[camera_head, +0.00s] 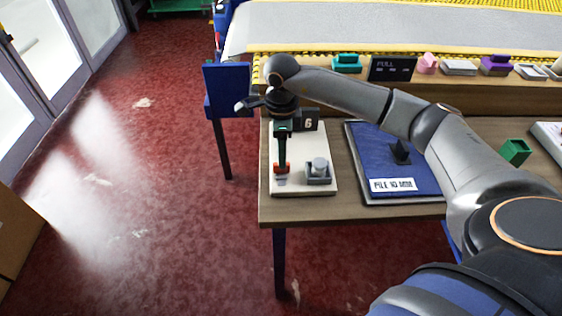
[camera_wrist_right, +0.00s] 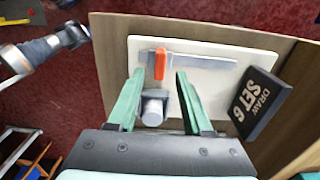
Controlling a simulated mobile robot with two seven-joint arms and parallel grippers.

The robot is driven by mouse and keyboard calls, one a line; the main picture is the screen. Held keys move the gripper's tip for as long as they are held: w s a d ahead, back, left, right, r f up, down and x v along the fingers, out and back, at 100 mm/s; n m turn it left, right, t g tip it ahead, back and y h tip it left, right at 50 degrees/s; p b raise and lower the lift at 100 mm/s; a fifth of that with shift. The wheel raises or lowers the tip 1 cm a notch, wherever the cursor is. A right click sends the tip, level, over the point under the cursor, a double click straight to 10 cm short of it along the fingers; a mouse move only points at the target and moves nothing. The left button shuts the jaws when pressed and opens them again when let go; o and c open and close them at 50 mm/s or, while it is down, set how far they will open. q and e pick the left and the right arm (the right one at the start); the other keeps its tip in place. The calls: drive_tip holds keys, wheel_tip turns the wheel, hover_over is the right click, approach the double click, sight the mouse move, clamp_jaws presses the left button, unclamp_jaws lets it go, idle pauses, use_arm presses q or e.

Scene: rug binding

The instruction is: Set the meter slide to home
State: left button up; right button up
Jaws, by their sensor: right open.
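The meter is a pale board (camera_head: 306,187) at the table's left end. Its orange-red slide (camera_head: 281,168) stands near the near end of a grey slot; the slide also shows in the right wrist view (camera_wrist_right: 159,65). A grey block with a round post (camera_head: 319,170) sits beside the slot. My right gripper (camera_head: 282,158) points down over the slide, with its green fingers open. In the right wrist view its fingertips (camera_wrist_right: 161,76) lie apart to either side of the slide, with no clear contact. A grey arm, probably my left, ends in a dark part (camera_wrist_right: 72,36) beyond the table edge.
A black sign reading "DRAW SET 6" (camera_wrist_right: 259,103) stands at the board's far end. A blue mat (camera_head: 375,150) with a black upright piece and label lies right of the board. Coloured blocks line the shelf behind.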

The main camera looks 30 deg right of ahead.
drive_tip(key=shift+f, duration=2.3)
clamp_jaws()
drive_tip(key=shift+r, duration=0.1)
